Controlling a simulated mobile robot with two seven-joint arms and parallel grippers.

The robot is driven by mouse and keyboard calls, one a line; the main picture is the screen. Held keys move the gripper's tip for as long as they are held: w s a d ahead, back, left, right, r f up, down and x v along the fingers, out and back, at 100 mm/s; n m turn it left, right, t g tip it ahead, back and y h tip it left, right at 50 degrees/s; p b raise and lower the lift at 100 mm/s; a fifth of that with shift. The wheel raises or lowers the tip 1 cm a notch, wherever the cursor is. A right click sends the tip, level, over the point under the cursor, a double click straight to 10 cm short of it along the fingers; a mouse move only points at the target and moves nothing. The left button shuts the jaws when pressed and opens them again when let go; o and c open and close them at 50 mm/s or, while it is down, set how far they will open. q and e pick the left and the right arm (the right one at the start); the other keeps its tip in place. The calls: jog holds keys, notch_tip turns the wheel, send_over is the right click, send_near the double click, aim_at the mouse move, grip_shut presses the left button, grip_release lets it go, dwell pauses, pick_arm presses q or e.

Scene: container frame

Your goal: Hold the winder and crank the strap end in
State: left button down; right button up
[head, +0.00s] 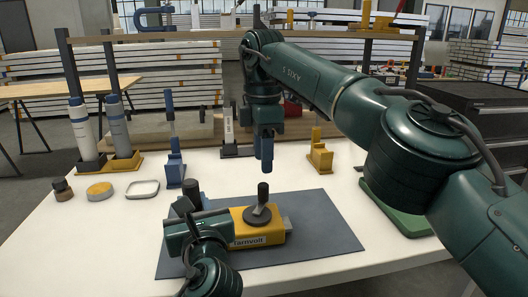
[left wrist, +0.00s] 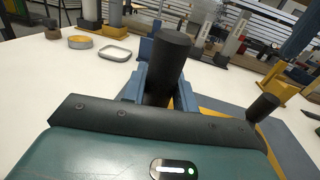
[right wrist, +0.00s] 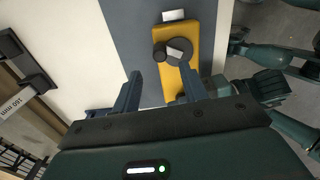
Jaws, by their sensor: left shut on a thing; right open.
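The yellow winder (head: 264,238), lettered "Tarnvolt", lies on the dark mat. Its dark crank (head: 258,214) sits on top with an upright black knob (head: 262,192). My left gripper (left wrist: 162,92) is shut on a black upright grip (left wrist: 170,55) at the winder's left end; the arm partly hides this end in the head view. My right gripper (head: 265,152) points down above and behind the winder, empty. In the right wrist view its fingers (right wrist: 160,88) are apart, with the crank knob (right wrist: 160,52) beyond them. A short pale strap piece (right wrist: 173,15) shows at the winder's far end.
The grey mat (head: 320,240) lies on a white table.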

pick_arm(q)
jog(key=c, duration=1)
grip_release()
